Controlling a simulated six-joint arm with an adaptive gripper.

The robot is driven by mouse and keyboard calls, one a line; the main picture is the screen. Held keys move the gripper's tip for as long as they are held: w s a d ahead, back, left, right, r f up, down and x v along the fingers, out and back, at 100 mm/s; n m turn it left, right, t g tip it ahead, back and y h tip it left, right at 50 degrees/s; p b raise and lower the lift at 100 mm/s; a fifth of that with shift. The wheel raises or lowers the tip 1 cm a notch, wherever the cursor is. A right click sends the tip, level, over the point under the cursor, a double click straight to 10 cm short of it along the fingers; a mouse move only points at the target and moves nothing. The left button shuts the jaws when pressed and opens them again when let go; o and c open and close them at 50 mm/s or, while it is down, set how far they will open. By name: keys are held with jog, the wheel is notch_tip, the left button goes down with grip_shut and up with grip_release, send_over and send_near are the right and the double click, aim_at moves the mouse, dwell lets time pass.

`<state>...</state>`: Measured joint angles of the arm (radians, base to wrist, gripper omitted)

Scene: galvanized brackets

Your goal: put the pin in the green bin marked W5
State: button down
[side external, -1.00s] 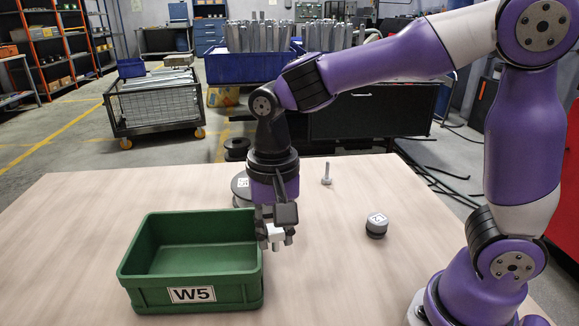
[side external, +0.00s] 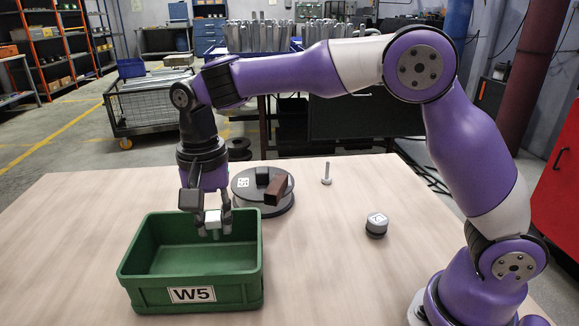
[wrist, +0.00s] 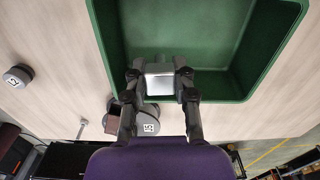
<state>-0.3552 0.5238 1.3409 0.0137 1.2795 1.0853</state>
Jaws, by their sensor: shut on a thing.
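My gripper (side external: 213,222) is shut on a short, shiny silver piece, which I take to be the pin (side external: 213,216). In the wrist view the pin (wrist: 159,80) sits between the two fingertips (wrist: 160,83); the fingers hide its ends. The green bin (side external: 205,292) bears a W5 label on its front wall and stands on the table at lower left. It looks empty where I can see inside. My gripper is above the bin's back part, with the pin over its opening in the wrist view, where the bin (wrist: 118,50) shows its inner wall.
A round grey disc (side external: 247,203) carrying a dark block and a brown bar (side external: 277,191) stands behind the bin, close to my gripper. A bolt (side external: 327,174) stands upright farther right. A dark round knob with a pale top (side external: 377,222) is right of centre.

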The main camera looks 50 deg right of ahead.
aim_at(200, 256)
jog(key=w+f, duration=0.1)
jog(key=f, duration=0.2)
jog(key=w+a+f, duration=0.1)
jog(key=f, duration=0.2)
jog(key=w+f, duration=0.1)
jog(key=f, duration=0.2)
jog(key=shift+w+a+f, duration=0.1)
jog(key=shift+w+a, duration=0.25)
jog(key=c, duration=0.7)
grip_release()
jog(key=shift+f, duration=0.15)
